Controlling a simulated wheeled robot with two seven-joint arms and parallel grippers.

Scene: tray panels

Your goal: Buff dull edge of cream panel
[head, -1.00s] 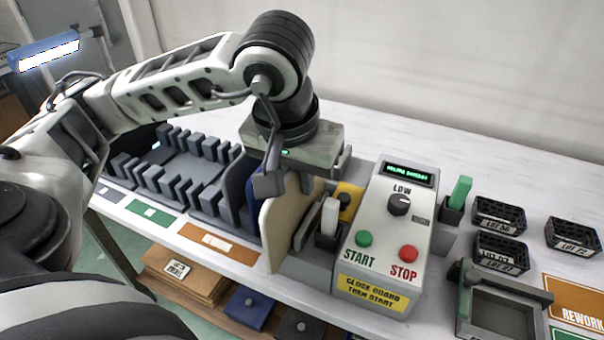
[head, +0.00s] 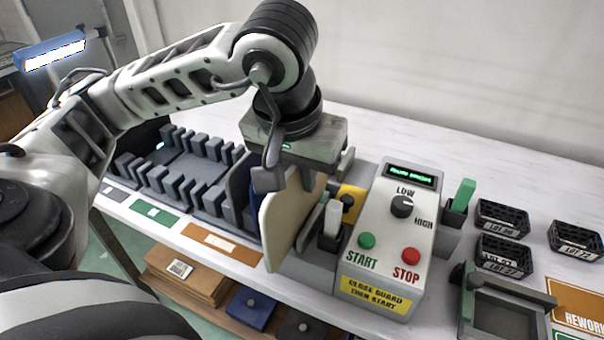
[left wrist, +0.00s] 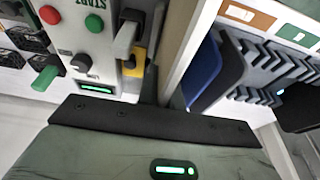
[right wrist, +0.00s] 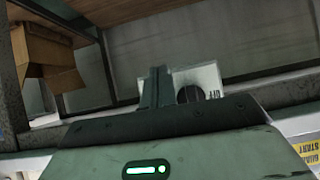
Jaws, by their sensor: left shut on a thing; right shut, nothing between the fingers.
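The cream panel (head: 288,222) stands on edge, tilted, at the left side of the grey machine. My left gripper (head: 283,178) is shut on its upper part; the panel also shows edge-on in the left wrist view (left wrist: 182,45). The control box (head: 385,235) has a green START button (head: 366,241), a red STOP button (head: 411,255), a LOW/HIGH knob (head: 402,207) and a lit display too small to read. A white-topped lever (head: 332,217) stands beside the panel. The panel's dull edge cannot be made out. My right gripper (right wrist: 156,86) is shut and empty.
A slotted grey rack (head: 190,172) lies left, with a dark blue panel (left wrist: 203,72) close to the cream one. Black lot bins (head: 503,218), a green-handled tool (head: 463,195) and a grey tray frame (head: 545,318) are at the right. The back of the white bench is clear.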

